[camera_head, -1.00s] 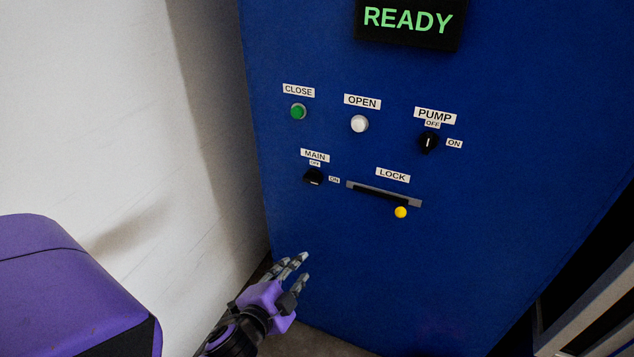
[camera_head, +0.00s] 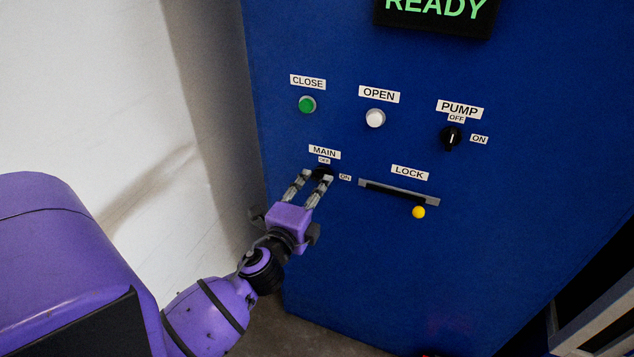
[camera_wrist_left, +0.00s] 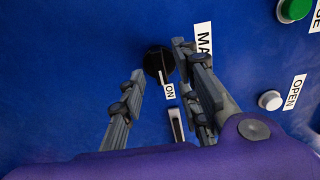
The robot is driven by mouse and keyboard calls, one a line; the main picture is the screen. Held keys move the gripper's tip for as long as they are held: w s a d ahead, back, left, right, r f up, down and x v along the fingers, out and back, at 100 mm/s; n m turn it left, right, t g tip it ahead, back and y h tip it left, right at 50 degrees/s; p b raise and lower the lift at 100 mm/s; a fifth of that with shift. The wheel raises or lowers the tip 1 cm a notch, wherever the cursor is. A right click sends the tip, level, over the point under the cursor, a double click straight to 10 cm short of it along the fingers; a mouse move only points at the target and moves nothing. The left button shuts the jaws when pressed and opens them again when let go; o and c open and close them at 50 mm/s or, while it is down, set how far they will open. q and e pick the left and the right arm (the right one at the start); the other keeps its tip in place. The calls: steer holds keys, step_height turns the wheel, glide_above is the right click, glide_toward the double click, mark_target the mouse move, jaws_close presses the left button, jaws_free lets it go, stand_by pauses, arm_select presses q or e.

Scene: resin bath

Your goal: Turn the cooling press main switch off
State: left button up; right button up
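The main switch is a black rotary knob (camera_head: 322,172) on the blue press panel, under the MAIN label (camera_head: 325,152). Its small OFF label is above it and its ON label (camera_head: 345,177) is at its right. In the left wrist view the knob (camera_wrist_left: 156,62) shows a white pointer line that points towards the ON label (camera_wrist_left: 170,91). My left gripper (camera_head: 313,178) is open, with one finger on each side of the knob in the picture. I cannot tell whether the fingers touch it. My right gripper is not in view.
On the panel are a green CLOSE button (camera_head: 307,104), a white OPEN button (camera_head: 375,118), a PUMP knob (camera_head: 451,138) and a LOCK slot (camera_head: 400,192) with a yellow knob (camera_head: 419,212). A READY display (camera_head: 436,12) is above. A white wall (camera_head: 110,90) stands at the left.

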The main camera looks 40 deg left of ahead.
mark_target(322, 176)
arm_select(q)
steer(key=shift+x, duration=1.1)
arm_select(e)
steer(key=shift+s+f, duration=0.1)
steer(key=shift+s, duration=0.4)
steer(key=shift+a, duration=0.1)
arm_select(q)
jaws_close()
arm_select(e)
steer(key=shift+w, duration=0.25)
